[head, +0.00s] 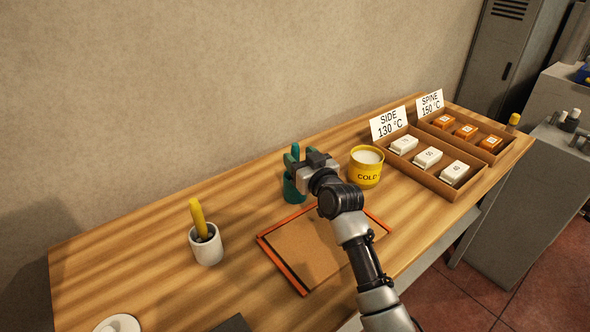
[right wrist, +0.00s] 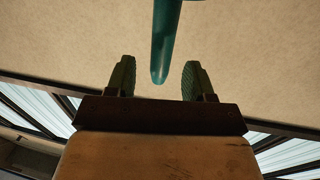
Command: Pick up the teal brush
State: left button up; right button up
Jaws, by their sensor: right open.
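The teal brush (head: 295,152) stands upright in a teal cup (head: 292,188) near the back of the wooden table, partly hidden by my right gripper. In the right wrist view, the teal handle (right wrist: 165,40) comes down from the top edge, its rounded end just beyond and roughly between the fingertips. My right gripper (head: 306,164) is open and empty beside the brush; it also shows in the right wrist view (right wrist: 156,76). I cannot tell whether a finger touches the handle. My left gripper is not in view.
A yellow "COLD" pot (head: 365,173) stands just right of the gripper. A white cup (head: 206,246) with a yellow-handled tool is to the left. An orange-edged board (head: 290,270) lies in front. Trays of white blocks (head: 443,187) and orange blocks (head: 490,158) stand at right.

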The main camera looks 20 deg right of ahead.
jog(key=shift+w+a+f, duration=0.1)
jog(key=shift+w+a, duration=0.05)
jog(key=shift+w, duration=0.6)
jog(key=shift+w+a+f, duration=0.1)
jog(key=shift+w+a, duration=0.05)
jog(key=shift+w, duration=0.6)
jog(key=shift+w+a+f, duration=0.1)
jog(key=shift+w+a, duration=0.05)
jog(key=shift+w, duration=0.6)
jog(key=shift+s, duration=0.1)
jog(key=shift+c, duration=0.3)
grip_shut()
